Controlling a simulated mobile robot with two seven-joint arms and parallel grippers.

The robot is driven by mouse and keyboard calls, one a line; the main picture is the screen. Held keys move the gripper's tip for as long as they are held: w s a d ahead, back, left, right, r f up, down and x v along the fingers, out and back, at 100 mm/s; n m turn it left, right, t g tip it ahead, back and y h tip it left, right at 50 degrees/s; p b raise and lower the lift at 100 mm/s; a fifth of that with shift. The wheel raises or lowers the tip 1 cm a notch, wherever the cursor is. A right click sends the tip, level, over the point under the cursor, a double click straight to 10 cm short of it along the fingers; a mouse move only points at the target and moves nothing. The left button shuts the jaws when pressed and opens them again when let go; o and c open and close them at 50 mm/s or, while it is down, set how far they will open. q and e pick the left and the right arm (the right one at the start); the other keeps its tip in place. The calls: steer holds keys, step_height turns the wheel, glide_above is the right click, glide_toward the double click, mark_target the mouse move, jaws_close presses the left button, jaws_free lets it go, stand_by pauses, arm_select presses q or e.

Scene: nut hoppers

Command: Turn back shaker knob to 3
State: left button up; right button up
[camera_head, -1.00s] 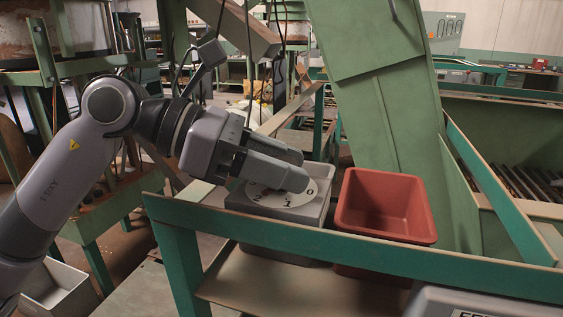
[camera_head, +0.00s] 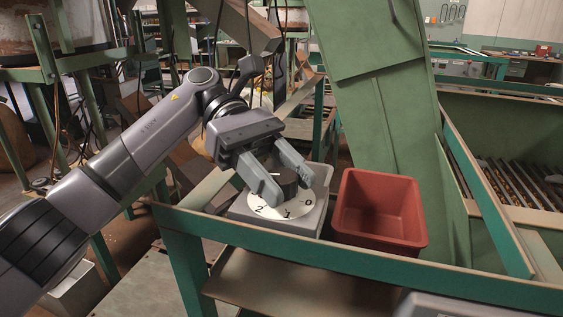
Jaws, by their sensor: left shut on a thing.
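The shaker knob (camera_head: 285,179) is a dark round knob. It stands on a white dial plate (camera_head: 288,215) on top of a grey box (camera_head: 305,228). The dial shows 0 at its right, 1 at the front and 2 at the front left; the 3 is hidden behind my gripper. My left gripper (camera_head: 289,187) comes from the upper left, its two grey fingers on either side of the knob, shut on it. A small pale mark shows on the knob top, partly covered by the fingers.
A red bin (camera_head: 380,210) stands just right of the grey box. A green rail (camera_head: 350,262) runs in front of both. A sloping green chute (camera_head: 385,110) rises behind the bin.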

arm_select(q)
steer(key=shift+m+g+y+p, duration=0.4)
steer(key=shift+m+y+p, duration=0.2)
steer(key=shift+m+y, duration=0.15)
steer(key=o, duration=1)
